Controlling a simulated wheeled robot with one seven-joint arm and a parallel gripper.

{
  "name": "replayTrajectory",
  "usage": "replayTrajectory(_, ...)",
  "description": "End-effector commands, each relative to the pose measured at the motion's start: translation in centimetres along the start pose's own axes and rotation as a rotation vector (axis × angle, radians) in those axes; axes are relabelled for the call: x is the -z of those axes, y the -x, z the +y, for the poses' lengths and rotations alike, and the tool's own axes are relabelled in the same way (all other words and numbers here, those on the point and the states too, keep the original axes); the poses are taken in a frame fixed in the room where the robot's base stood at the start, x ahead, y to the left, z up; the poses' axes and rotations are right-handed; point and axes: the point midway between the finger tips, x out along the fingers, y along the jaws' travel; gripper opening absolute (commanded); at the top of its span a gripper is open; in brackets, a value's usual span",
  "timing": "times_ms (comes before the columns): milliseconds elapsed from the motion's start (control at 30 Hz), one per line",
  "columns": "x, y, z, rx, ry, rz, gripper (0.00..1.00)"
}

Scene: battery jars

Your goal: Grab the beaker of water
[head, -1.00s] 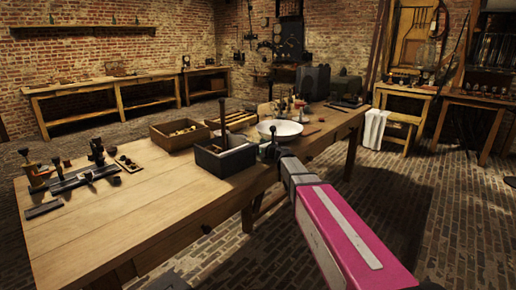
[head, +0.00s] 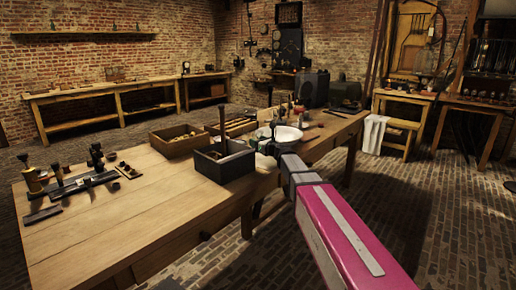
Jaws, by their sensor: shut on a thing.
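My gripper (head: 270,146) is at the end of my pink and grey arm, over the near right edge of the long wooden table (head: 130,225). It is small and mostly hidden behind my own wrist. It is shut on a small pale thing (head: 262,134), just left of a white dish (head: 288,134). I cannot tell from this view whether that thing is the beaker, and no water can be made out. No other beaker can be clearly picked out on the table.
A dark open box (head: 224,166) with an upright rod stands left of my gripper. A wooden tray (head: 175,145) is behind it. Metal tools (head: 80,181) lie at the table's left end. The table's front middle is clear. Dark cases (head: 314,88) stand at the far end.

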Motion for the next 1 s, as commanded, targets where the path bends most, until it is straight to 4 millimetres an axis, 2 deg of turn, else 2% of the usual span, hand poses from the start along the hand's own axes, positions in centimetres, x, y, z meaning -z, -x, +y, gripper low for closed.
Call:
replayTrajectory(33,-0.3,-0.8,-0.6,0.001,0.0,0.0,0.3)
replayTrajectory(500,-3.2,-4.5,-3.9,0.001,-0.001,0.0,0.3)
replayTrajectory(1000,-5.6,-7.5,-6.4,0.001,-0.001,0.0,0.3)
